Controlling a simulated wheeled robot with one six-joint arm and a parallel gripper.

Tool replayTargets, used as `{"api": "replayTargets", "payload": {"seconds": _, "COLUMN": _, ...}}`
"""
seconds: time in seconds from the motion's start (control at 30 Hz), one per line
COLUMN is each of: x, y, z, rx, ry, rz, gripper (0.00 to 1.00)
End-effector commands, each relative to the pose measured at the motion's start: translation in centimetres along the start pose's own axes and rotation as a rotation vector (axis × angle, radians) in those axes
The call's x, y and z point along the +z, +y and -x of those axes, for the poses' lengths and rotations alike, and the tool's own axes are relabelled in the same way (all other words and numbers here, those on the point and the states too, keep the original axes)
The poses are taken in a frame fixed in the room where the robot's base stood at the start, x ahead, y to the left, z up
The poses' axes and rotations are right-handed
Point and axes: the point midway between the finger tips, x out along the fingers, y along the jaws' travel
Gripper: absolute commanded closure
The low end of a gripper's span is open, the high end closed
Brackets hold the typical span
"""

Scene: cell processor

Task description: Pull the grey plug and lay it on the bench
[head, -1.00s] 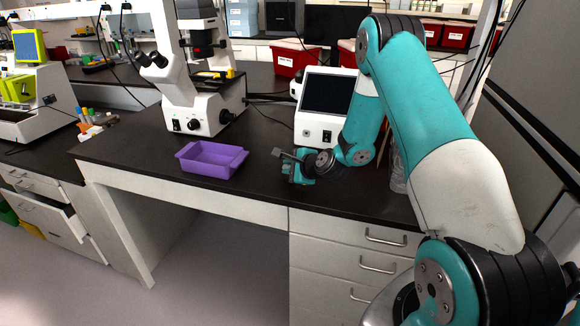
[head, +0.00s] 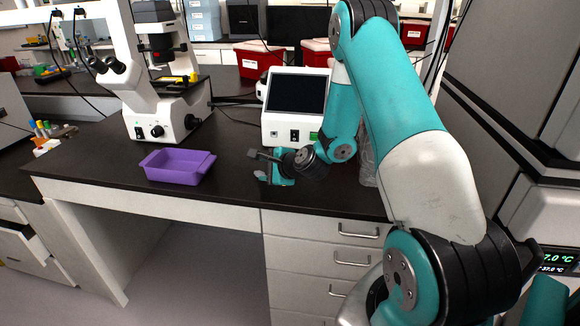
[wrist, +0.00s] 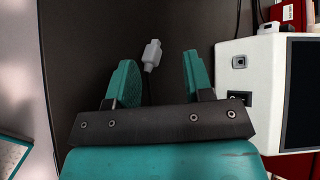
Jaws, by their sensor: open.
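The grey plug (wrist: 151,55) shows in the wrist view against the dark bench top (wrist: 85,50), beyond the fingertips and between them in the picture. It looks apart from the white cell processor. My gripper (wrist: 157,68) is open with nothing between its teal fingers; it also shows in the head view (head: 273,178), low over the bench in front of the processor. I cannot make out the plug in the head view. The white cell processor (wrist: 228,125) stands to the right in the wrist view, with a socket (wrist: 239,62) and a black switch; it also shows in the head view (head: 288,126).
A purple tray (head: 178,178) sits on the bench left of my gripper. A white microscope (head: 150,110) stands behind the tray. A clear container (head: 368,165) stands right of the processor, partly hidden by my arm. Bench between tray and gripper is clear.

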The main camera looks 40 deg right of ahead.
Motion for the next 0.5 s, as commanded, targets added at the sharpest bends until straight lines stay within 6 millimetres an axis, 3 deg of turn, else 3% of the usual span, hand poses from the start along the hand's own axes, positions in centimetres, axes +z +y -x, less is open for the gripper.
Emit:
{"api": "replayTargets", "payload": {"seconds": 0.4, "x": -0.1, "y": -0.2, "z": 10.7, "rx": -0.016, "ry": 0.002, "rz": 0.001, "gripper": 0.53}}
{"api": "replayTargets", "payload": {"seconds": 0.5, "x": -0.2, "y": -0.2, "z": 11.9, "rx": -0.019, "ry": 0.0, "rz": 0.005, "gripper": 0.53}}
